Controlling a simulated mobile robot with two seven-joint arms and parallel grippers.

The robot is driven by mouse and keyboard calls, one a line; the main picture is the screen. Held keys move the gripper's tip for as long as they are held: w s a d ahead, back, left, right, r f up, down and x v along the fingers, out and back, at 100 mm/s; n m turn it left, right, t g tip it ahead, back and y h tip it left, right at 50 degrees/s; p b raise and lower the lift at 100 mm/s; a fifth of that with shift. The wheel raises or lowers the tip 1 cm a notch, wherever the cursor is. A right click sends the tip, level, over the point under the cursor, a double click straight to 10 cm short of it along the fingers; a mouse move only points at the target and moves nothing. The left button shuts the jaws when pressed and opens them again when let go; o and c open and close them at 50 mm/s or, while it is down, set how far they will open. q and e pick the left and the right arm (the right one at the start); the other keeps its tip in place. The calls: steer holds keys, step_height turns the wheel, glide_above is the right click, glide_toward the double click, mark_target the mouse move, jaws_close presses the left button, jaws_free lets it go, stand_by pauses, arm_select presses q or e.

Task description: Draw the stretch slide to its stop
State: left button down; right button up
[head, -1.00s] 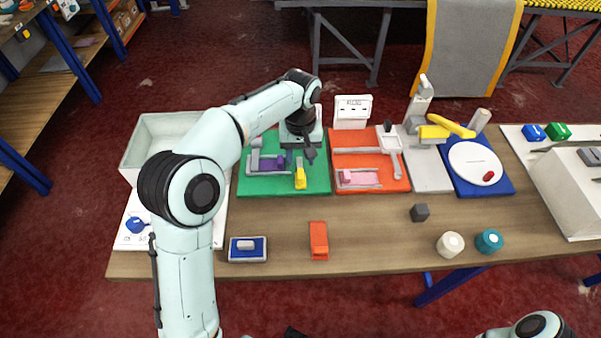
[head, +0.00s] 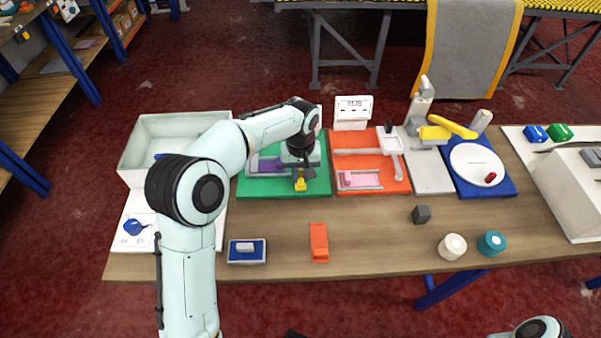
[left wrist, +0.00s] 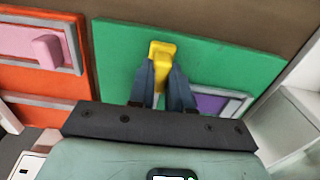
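A green board (head: 315,189) on the table carries grey rails with a purple slide (head: 267,164) and a yellow upright handle (head: 300,185). My left gripper (head: 301,176) is down at the yellow handle. In the left wrist view, the fingers of my left gripper (left wrist: 164,75) lie close along both sides of the yellow handle (left wrist: 161,50) and appear shut on it. The purple slide (left wrist: 210,103) is partly hidden behind the right finger there. An orange board (head: 397,186) to the right carries a pink slide (head: 360,179) in rails. My right gripper is not clearly visible.
A white counter box (head: 352,112) stands behind the orange board. A pale bin (head: 135,150) is at the left. A blue tray (head: 247,258), an orange block (head: 319,243), a dark cube (head: 421,214) and two spools lie along the front. A blue board (head: 502,187) is at the right.

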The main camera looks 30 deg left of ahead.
arm_select(q)
steer(key=w+d+p, duration=0.1)
steer(key=d, duration=0.1)
steer(key=w+d+p, duration=0.2)
steer(key=d, duration=0.1)
steer(key=shift+w+d, duration=0.15)
steer(key=shift+d, duration=0.15)
steer(key=shift+f, duration=0.1)
arm_select(e)
steer(key=r, duration=0.1)
steer(key=w+r, duration=0.1)
steer(key=r, duration=0.1)
steer(key=shift+w+r, duration=0.3)
steer(key=shift+w, duration=0.05)
arm_select(q)
steer(key=c, duration=1)
jaws_free()
steer(key=shift+d, duration=0.1)
steer(key=shift+c, duration=0.2)
steer(key=shift+r, duration=0.6)
step_height(320, 180, up, 12)
steer(key=p, duration=0.2)
arm_select(e)
steer(key=shift+w+r, duration=0.45)
steer(key=shift+r, duration=0.15)
steer(key=shift+w+r, duration=0.4)
steer(key=shift+r, duration=0.2)
